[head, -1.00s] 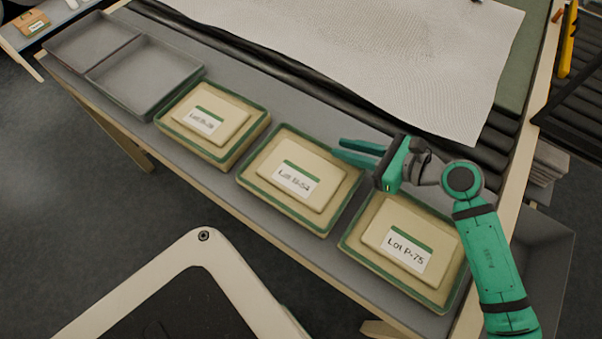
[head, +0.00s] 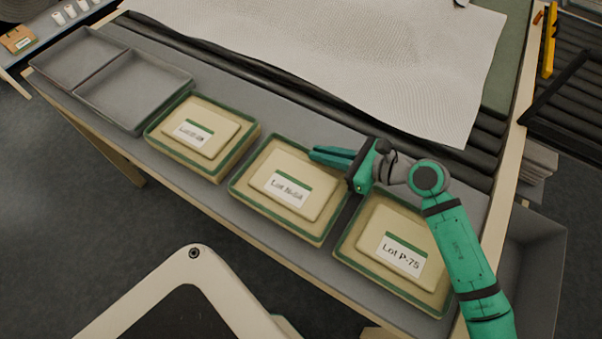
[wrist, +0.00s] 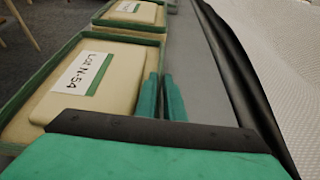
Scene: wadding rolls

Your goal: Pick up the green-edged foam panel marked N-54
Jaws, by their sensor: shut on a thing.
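The foam panel marked N-54 (head: 308,187) is a tan slab with a raised block, a green edge and a white label with a green band. It lies in the middle of a row of three on the grey bench. In the wrist view the N-54 panel (wrist: 118,62) fills the left, its label readable. My gripper (head: 318,154) reaches its far edge from the right. In the wrist view my gripper (wrist: 160,88) has its two teal fingers close together, shut on the panel's green edge. The pinched part is mostly hidden. The panel appears to rest flat on the bench.
A similar panel marked Lot P-75 (head: 375,225) lies to the right, under my arm. Another (head: 215,120) lies to the left, its label blurred. Two empty grey trays (head: 135,90) are at the far left. Dark rollers and a white quilted sheet (head: 400,70) lie behind.

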